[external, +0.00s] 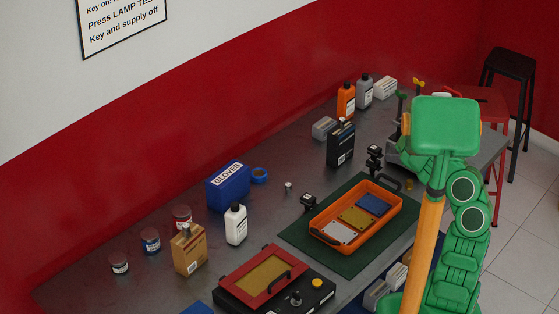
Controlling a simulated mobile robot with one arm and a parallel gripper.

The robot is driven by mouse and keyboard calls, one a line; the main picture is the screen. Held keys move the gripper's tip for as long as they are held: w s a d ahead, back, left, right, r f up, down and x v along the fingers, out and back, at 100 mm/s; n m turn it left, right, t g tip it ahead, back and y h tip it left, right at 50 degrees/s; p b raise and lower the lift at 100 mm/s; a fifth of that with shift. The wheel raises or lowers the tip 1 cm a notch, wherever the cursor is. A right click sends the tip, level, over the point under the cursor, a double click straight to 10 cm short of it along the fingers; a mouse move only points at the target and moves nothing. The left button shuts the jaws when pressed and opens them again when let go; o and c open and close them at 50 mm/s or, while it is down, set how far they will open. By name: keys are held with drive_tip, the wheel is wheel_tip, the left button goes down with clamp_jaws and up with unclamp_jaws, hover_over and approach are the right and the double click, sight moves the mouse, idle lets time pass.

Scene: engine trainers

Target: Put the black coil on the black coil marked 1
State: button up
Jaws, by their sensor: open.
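A small black part (308,202), possibly a coil, sits at the left edge of the green mat. A taller black part (374,158), also coil-like, stands behind the orange tray (325,238), near the mat's back edge. Both are small and dark. I cannot read a mark 1 on either, so I cannot tell which coil is which. My green and orange arm rises at the right of the external view. Its upper end is over the far right part of the table. My gripper's fingers are hidden behind the arm, so nothing shows between them.
The orange tray holds white, yellow and blue plates. A red and black box (264,272) is at the front. A blue gloves box (227,187), bottles, cans and a dark upright box (341,145) stand along the wall side. Bare table (290,222) shows left of the mat.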

drive_tip(key=shift+s+d+r, duration=0.25)
drive_tip(key=shift+s+d, duration=0.15)
drive_tip(key=shift+s, duration=0.05)
